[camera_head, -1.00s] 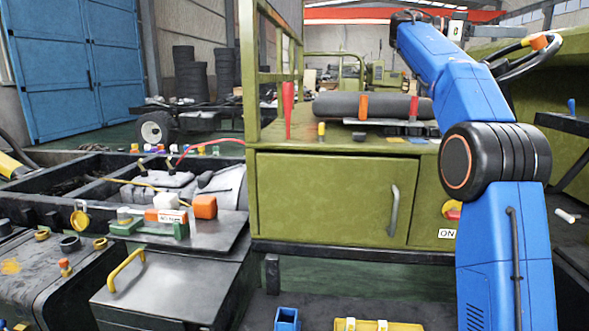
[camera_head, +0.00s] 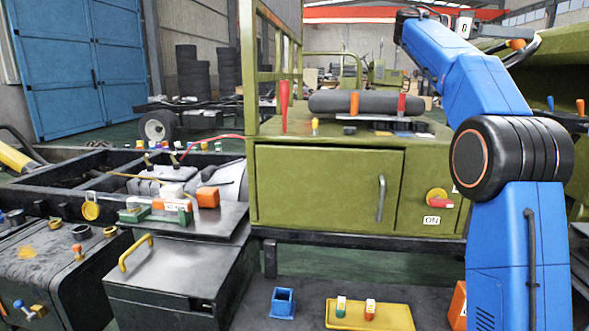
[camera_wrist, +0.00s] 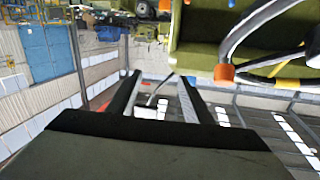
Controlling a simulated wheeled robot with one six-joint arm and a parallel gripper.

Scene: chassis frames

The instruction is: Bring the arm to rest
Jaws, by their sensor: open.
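My blue arm rises along the right side of the head view, bent at a black joint, with its upper link reaching up and back to the left. Its wrist is near the top edge; the fingers cannot be made out there. In the wrist view my gripper (camera_wrist: 158,82) has its two dark fingers apart, with nothing between them. Behind the fingers are the hall's roof and windows.
A green vehicle cabinet (camera_head: 325,190) stands ahead, with a grey roll (camera_head: 365,102) on top. Below are a yellow tray (camera_head: 385,317) and a blue holder (camera_head: 283,302).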

